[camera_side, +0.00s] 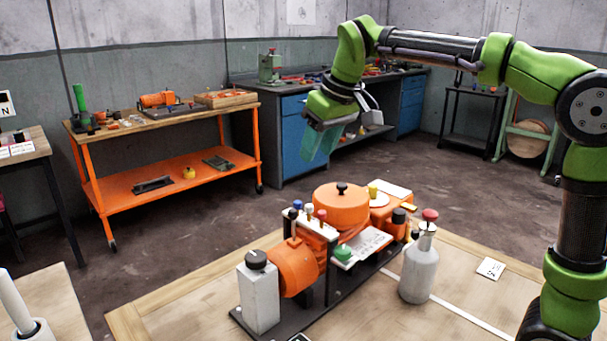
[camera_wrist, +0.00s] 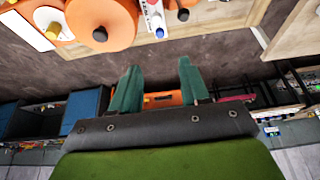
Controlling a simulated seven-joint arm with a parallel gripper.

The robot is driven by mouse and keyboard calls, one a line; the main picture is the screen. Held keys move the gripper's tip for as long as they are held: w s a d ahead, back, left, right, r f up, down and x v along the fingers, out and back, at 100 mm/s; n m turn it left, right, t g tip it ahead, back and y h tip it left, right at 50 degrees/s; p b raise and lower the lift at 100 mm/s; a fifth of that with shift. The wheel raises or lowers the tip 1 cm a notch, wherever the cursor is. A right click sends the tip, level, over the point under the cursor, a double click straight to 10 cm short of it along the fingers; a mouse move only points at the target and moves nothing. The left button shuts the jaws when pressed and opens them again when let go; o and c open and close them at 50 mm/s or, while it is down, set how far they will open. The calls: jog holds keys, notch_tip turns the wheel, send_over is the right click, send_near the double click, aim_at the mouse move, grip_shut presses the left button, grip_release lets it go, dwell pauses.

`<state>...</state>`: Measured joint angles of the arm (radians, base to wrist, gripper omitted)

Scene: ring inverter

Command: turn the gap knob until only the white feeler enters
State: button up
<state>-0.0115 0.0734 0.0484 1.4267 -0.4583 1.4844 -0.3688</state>
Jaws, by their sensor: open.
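My gripper (camera_side: 318,150) hangs in the air above and behind the orange machine, touching nothing. Its two teal fingers stand apart and empty in the wrist view (camera_wrist: 157,70). Several small colour-topped pieces, likely the feelers, stand in a white rack on the machine; the white one (camera_side: 308,209) is between a blue one (camera_side: 297,205) and a red one (camera_side: 321,215). A black knob (camera_side: 256,258) tops the grey block at the machine's left end. Another dark knob (camera_side: 341,188) tops the orange drum (camera_side: 340,207). I cannot tell which is the gap knob, and the gap is not discernible.
The machine stands on a wooden table (camera_side: 165,310). A grey bottle with a red top (camera_side: 419,270) stands at its right, and a small white card (camera_side: 490,268) lies further right. An orange cart (camera_side: 170,180) and blue workbench (camera_side: 293,137) are behind. Air around my gripper is clear.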

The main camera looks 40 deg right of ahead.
aim_at(298, 202)
jog(key=x, duration=1.4)
jog(key=shift+r, duration=0.1)
grip_shut()
